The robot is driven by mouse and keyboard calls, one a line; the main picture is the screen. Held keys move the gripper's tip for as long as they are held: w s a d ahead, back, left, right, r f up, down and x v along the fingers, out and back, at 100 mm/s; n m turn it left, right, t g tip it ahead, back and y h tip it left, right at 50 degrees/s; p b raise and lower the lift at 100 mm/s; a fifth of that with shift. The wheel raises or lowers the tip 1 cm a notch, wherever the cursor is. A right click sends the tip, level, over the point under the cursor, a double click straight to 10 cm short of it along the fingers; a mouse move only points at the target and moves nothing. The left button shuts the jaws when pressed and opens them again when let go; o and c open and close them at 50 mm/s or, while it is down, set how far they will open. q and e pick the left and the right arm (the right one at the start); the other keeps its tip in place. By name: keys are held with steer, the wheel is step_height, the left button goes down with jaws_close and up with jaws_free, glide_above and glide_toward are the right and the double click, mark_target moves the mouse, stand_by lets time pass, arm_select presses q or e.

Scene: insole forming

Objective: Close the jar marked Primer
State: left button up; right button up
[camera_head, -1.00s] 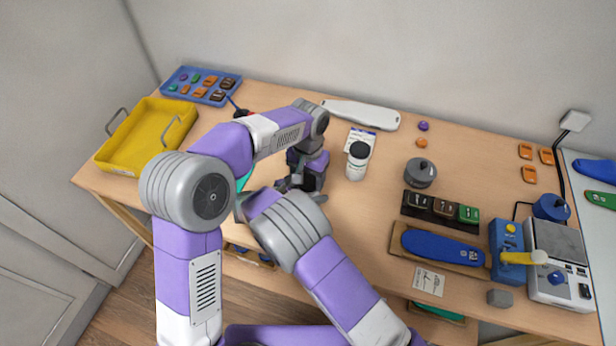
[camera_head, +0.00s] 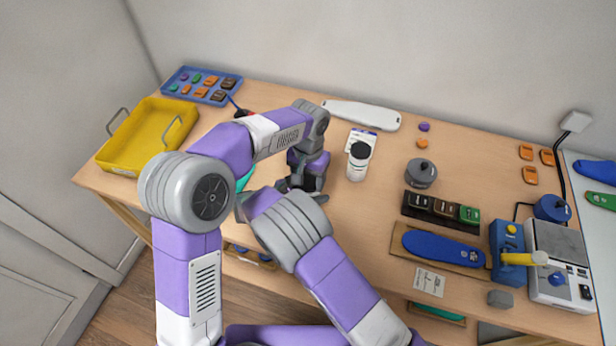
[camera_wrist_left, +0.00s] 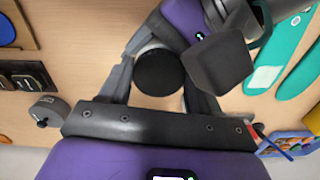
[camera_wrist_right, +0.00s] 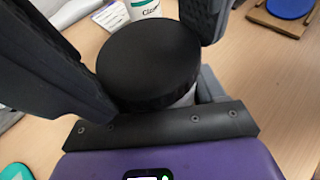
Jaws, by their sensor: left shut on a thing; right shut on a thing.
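A white jar (camera_wrist_right: 186,97) stands between my two grippers, with a round black lid (camera_wrist_right: 150,62) over it. The lid also shows from above in the left wrist view (camera_wrist_left: 158,72). My right gripper (camera_wrist_right: 150,45) is shut on the lid, one finger on each side. My left gripper (camera_wrist_left: 155,75) is shut on the jar below the lid. In the head view my left gripper (camera_head: 304,184) points down at the table, and the arms hide the jar. The jar's label is hidden, and I cannot tell how tightly the lid sits.
Another white jar with a black lid (camera_head: 358,162) stands just right of the grippers. Beyond it are a grey round pot (camera_head: 420,173) and a blue insole (camera_head: 443,247). A yellow tray (camera_head: 118,164) and a blue tray (camera_head: 181,73) are at the left.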

arm_select(q)
steer(key=shift+a+f, duration=0.25)
steer(key=shift+f, duration=0.45)
steer(key=shift+d+r, duration=0.1)
steer(key=shift+r, duration=0.1)
steer(key=shift+s+r, duration=0.1)
steer(key=shift+r, duration=0.25)
stand_by(1.1)
steer(key=shift+f, duration=0.55)
stand_by(0.5)
steer(key=o, duration=0.7)
steer(key=shift+d+r, duration=0.1)
steer(key=shift+r, duration=2.1)
steer(key=shift+c, duration=0.3)
